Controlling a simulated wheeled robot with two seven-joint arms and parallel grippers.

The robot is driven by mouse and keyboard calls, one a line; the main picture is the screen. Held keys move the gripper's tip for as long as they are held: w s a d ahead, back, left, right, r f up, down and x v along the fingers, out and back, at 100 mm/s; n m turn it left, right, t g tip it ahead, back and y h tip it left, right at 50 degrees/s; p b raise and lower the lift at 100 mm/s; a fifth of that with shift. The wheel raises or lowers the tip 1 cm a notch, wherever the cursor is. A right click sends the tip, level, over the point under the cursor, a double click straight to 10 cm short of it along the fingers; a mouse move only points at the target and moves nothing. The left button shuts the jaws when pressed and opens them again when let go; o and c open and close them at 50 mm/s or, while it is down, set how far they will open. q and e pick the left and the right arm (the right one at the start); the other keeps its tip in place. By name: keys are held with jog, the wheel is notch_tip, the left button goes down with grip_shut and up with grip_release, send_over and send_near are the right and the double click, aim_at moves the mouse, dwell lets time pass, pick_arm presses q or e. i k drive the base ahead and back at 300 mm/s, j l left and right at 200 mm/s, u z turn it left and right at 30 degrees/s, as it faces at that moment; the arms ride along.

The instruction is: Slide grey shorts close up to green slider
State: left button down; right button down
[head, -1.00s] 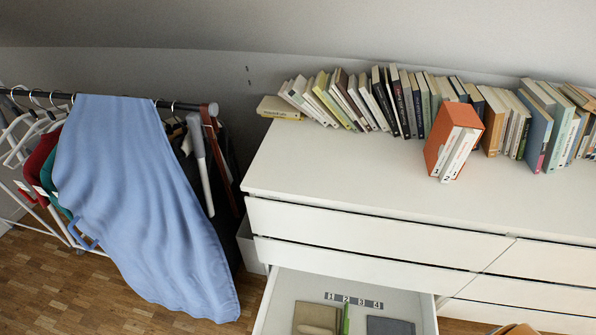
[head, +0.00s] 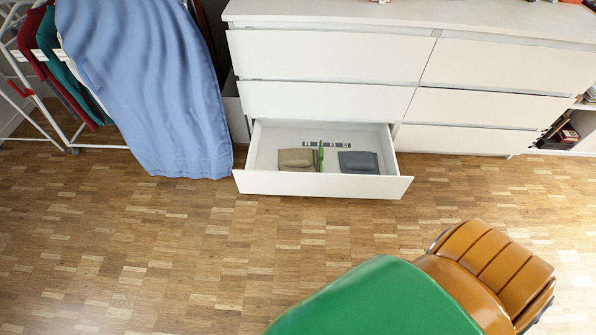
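The grey shorts (head: 359,161) lie folded in the open bottom drawer (head: 322,185), in its right part. The green slider (head: 320,156) stands upright to the left of the grey shorts, with a narrow gap between them. A folded beige-brown garment (head: 296,158) lies close on the slider's left side. Neither of my grippers shows in the head view.
The white dresser (head: 330,57) stands behind the open drawer. A clothes rack with a blue cloth (head: 150,85) is at the left. A green-draped item with a brown slatted end (head: 497,268) fills the lower right. Wooden floor (head: 140,255) in front of the drawer is clear.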

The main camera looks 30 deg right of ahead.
aim_at(360, 164)
jog(key=k+j, duration=0.2)
jog(key=z, duration=1.6)
jog(key=i+j+z, duration=0.25)
jog(key=i+l, duration=0.05)
